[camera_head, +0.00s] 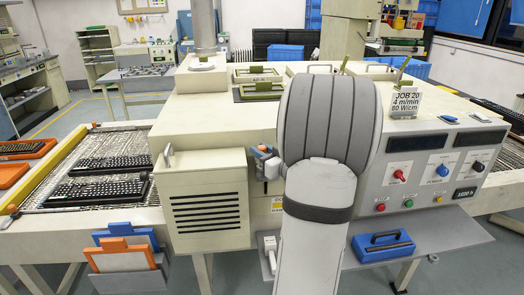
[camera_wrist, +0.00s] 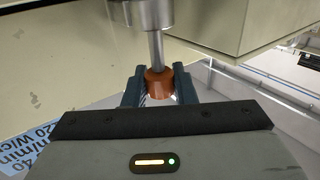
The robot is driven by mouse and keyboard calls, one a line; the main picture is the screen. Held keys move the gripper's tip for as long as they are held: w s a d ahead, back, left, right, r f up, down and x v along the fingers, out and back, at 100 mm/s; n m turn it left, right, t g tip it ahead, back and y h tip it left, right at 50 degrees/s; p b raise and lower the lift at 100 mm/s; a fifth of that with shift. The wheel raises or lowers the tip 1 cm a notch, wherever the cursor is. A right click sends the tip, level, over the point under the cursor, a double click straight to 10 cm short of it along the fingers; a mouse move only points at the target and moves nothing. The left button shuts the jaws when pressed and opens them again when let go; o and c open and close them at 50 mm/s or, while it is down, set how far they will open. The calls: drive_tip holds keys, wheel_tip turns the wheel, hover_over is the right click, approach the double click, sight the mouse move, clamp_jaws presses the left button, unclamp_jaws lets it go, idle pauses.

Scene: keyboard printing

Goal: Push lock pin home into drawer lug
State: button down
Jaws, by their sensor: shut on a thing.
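In the wrist view my gripper (camera_wrist: 160,98) is shut on the orange-brown head of the lock pin (camera_wrist: 158,82), one dark finger on each side. The pin's metal shank (camera_wrist: 156,50) runs up into a grey metal cylinder (camera_wrist: 142,13), which looks like the drawer lug. A length of bare shank shows between head and cylinder. In the head view the drawer (camera_head: 207,208) is a cream box with a slotted front. Small blue, orange and pale parts (camera_head: 263,158) show beside it; my arm covers much of that area, and I cannot make out the gripper there.
A control panel (camera_head: 425,178) with knobs and buttons is right of my arm. A blue toolbox (camera_head: 382,246) lies on the shelf below it. A conveyor (camera_head: 95,205) with keyboards is at left. Orange and blue folders (camera_head: 125,255) stand at front left.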

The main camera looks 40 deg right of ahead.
drive_tip(key=shift+f+b, duration=1.55)
drive_tip(key=shift+f, duration=0.45)
drive_tip(key=c, duration=1.1)
unclamp_jaws()
drive_tip(key=shift+r, duration=0.1)
drive_tip(key=shift+r, duration=0.1)
wheel_tip(320, 180, up, 6)
drive_tip(key=p, duration=0.4)
drive_tip(key=shift+r+p, duration=0.1)
drive_tip(key=shift+p, duration=0.3)
drive_tip(key=shift+s+f, duration=0.2)
drive_tip(key=shift+s, duration=0.3)
drive_tip(key=s+b, duration=0.1)
drive_tip(key=s, duration=0.5)
drive_tip(key=shift+s, duration=0.4)
